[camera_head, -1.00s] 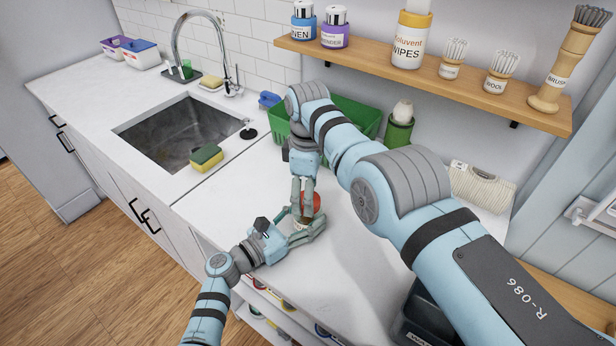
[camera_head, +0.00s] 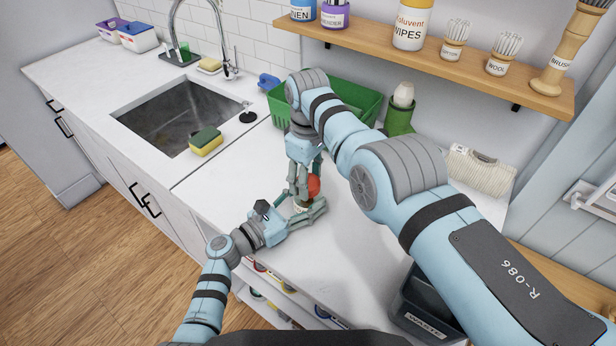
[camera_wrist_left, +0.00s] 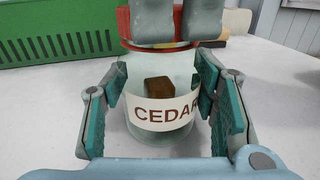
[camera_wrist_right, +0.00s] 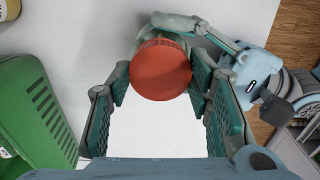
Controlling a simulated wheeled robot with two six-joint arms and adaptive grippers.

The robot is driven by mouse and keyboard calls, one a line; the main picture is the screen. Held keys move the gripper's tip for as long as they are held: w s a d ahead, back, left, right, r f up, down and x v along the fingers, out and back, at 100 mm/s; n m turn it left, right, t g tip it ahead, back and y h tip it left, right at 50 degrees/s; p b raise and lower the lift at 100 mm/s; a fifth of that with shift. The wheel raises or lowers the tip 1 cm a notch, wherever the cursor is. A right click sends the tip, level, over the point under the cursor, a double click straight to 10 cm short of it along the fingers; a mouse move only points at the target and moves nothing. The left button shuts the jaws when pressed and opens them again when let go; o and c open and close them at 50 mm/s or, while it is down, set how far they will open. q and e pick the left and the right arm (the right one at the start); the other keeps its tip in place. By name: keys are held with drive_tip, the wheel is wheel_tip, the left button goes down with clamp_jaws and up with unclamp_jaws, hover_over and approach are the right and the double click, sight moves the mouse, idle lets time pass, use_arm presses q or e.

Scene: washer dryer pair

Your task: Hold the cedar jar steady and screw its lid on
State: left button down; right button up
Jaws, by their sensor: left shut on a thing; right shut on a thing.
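The cedar jar (camera_wrist_left: 160,85) is clear with a white "CEDAR" label and a brown block inside. It stands upright on the white counter. My left gripper (camera_head: 306,208) is shut around the jar's body, with a finger on each side in the left wrist view (camera_wrist_left: 160,110). The red lid (camera_wrist_right: 161,70) sits on top of the jar and also shows in the head view (camera_head: 314,186). My right gripper (camera_head: 304,184) comes from above and is shut on the lid, its fingers on both sides of it in the right wrist view (camera_wrist_right: 160,85). The lid's threads are hidden.
A green basket (camera_head: 350,108) stands behind my right arm. A sink (camera_head: 180,118) with a yellow-green sponge (camera_head: 206,142) beside it is to the left. A dark waste bin (camera_head: 425,310) is at the front right. A wooden shelf (camera_head: 440,70) hangs above the counter.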

drive_tip(key=m, duration=0.4)
drive_tip(key=shift+s, duration=0.1)
drive_tip(key=m, duration=0.3)
drive_tip(key=shift+m, duration=0.4)
drive_tip(key=m, duration=0.4)
drive_tip(key=shift+f, duration=0.1)
drive_tip(key=o, duration=1.3)
drive_tip(key=shift+o, duration=0.2)
wheel_tip(320, 180, up, 8)
drive_tip(key=shift+f, duration=0.2)
use_arm(q)
drive_tip(key=c, duration=0.6)
unclamp_jaws()
drive_tip(key=shift+o, duration=0.2)
